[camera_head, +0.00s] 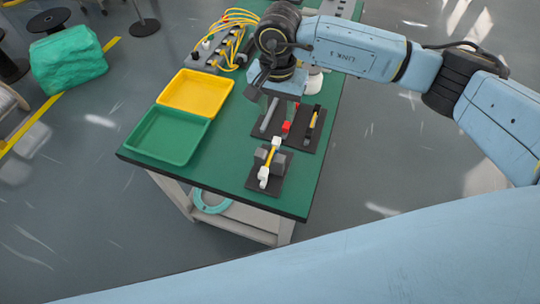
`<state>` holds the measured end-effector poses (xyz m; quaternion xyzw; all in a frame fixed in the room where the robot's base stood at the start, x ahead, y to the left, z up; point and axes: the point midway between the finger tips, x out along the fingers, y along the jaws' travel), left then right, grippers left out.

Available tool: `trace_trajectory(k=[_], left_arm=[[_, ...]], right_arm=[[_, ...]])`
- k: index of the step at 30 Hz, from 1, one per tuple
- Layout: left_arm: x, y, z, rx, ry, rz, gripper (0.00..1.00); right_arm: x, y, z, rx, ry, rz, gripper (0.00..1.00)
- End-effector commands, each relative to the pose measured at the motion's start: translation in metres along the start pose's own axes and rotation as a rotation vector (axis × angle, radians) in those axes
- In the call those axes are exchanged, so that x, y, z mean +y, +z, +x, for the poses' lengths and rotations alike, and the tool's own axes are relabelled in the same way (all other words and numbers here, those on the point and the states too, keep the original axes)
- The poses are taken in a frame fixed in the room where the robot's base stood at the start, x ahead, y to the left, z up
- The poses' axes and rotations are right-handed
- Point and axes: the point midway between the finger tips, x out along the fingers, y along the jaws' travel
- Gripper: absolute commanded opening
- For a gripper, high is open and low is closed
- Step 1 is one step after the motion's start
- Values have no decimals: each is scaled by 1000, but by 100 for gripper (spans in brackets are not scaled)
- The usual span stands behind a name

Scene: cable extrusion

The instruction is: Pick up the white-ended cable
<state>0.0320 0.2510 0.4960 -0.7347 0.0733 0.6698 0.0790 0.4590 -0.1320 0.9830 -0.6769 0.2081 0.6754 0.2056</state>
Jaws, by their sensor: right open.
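The white-ended cable (270,161) is a short yellow piece with a white connector at each end. It lies on a dark holder (255,180) between grey blocks, near the front of the green table. My right gripper (281,101) comes in from the right and points down over the dark mat behind this holder. It is open, beyond the cable and apart from it. Its fingertips are small and partly lost against the dark mat. My left gripper is not in view.
The dark mat (302,143) carries a grey bar (269,114), a red piece (286,127) and a dark-ended yellow piece (313,122). Green (168,157) and yellow (194,112) trays lie left. Yellow cables (233,20) sit at the back.

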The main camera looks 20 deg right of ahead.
Motion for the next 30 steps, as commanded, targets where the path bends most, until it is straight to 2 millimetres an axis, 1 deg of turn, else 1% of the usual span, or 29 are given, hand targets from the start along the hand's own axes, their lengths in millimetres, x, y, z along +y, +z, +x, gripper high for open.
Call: trace_trajectory(k=[6,9,12,17,25,27,30], left_arm=[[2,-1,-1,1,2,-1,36],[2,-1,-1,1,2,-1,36],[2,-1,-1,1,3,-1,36],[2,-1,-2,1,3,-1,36],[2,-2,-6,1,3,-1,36],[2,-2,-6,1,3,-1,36],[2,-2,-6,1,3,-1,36]], right_arm=[[1,2,42,-4,5,1,45],[0,2,59,-4,3,1,45],[0,2,70,-3,2,0,45],[0,3,80,-4,2,0,45],[-1,6,119,-5,2,1,45],[-1,5,124,-4,1,1,45],[-1,5,128,-3,0,0,45]])
